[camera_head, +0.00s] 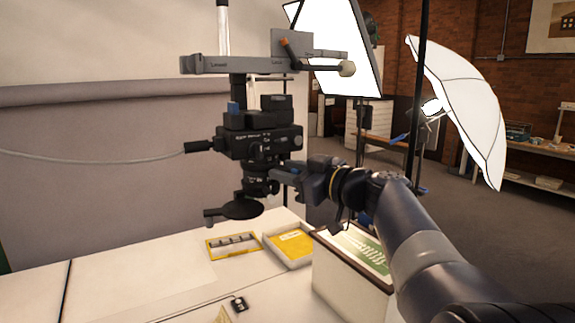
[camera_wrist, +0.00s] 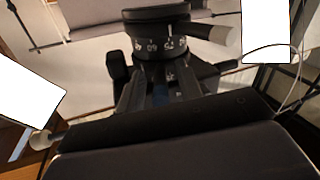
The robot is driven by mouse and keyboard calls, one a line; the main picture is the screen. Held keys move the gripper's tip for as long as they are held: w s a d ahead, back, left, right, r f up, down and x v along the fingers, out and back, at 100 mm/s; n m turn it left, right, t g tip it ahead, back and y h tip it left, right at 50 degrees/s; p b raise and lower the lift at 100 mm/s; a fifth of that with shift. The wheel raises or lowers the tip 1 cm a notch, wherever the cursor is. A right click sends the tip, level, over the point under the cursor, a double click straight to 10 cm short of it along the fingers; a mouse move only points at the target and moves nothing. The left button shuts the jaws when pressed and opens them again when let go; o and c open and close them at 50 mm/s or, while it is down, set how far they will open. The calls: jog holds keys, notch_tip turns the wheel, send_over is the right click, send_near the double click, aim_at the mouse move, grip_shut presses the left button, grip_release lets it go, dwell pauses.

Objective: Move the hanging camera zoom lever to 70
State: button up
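The hanging camera (camera_head: 260,140) is a black body on a grey overhead bracket, with its lens (camera_head: 258,178) pointing down. In the wrist view, the lens's zoom ring (camera_wrist: 160,46) carries white numbers, partly upside down and blurred. A dark lever with a pale grey end (camera_wrist: 212,33) sticks out to the right of the ring. I cannot read its exact setting. My gripper (camera_head: 288,174) is at the right side of the lens, close to it. In the wrist view, dark finger parts reach toward the ring; their gap and any contact with the lever are unclear.
Below stand a white table (camera_head: 130,270), a yellow tray (camera_head: 290,246), a yellow-framed strip (camera_head: 233,245) and a box with a green sheet (camera_head: 350,285). A round black disc (camera_head: 240,209) hangs under the lens. A cable (camera_head: 90,158) runs left. A light panel (camera_head: 345,50) and umbrella (camera_head: 465,100) stand right.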

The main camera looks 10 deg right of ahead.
jog(key=shift+w+a, duration=0.1)
jog(key=shift+c, duration=0.2)
grip_shut()
dwell(0.4)
